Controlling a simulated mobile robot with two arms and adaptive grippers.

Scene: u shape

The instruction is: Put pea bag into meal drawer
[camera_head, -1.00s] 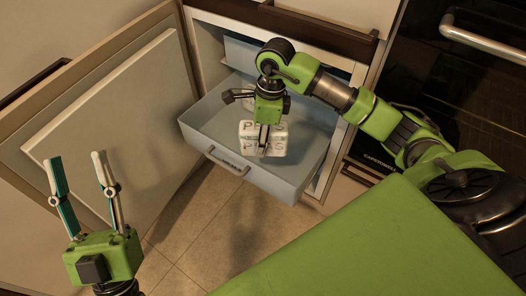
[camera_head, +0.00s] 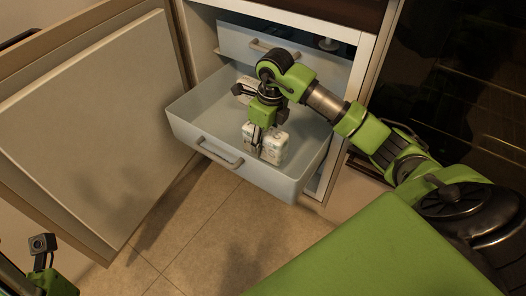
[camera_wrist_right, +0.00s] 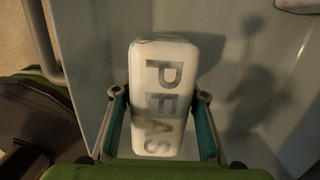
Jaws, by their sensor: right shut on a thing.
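The pea bag (camera_head: 273,146) is a white block with grey lettering, inside the outline of the open, pale grey-blue drawer (camera_head: 185,128) in the head view. In the right wrist view the bag (camera_wrist_right: 165,95) reads "PEAS". My right gripper (camera_head: 262,140) reaches down from above and is shut on it, one finger on each side. I cannot tell whether the bag touches the drawer floor. My left gripper is only partly in view at the lower left; its fingertips are not visible.
A second white item (camera_head: 241,89) lies behind my right gripper, towards the drawer's back. An upper drawer (camera_head: 240,43) sits above. The open door (camera_head: 90,120) stands at left. A green surface (camera_head: 385,255) fills the lower right. Tiled floor (camera_head: 175,225) is clear.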

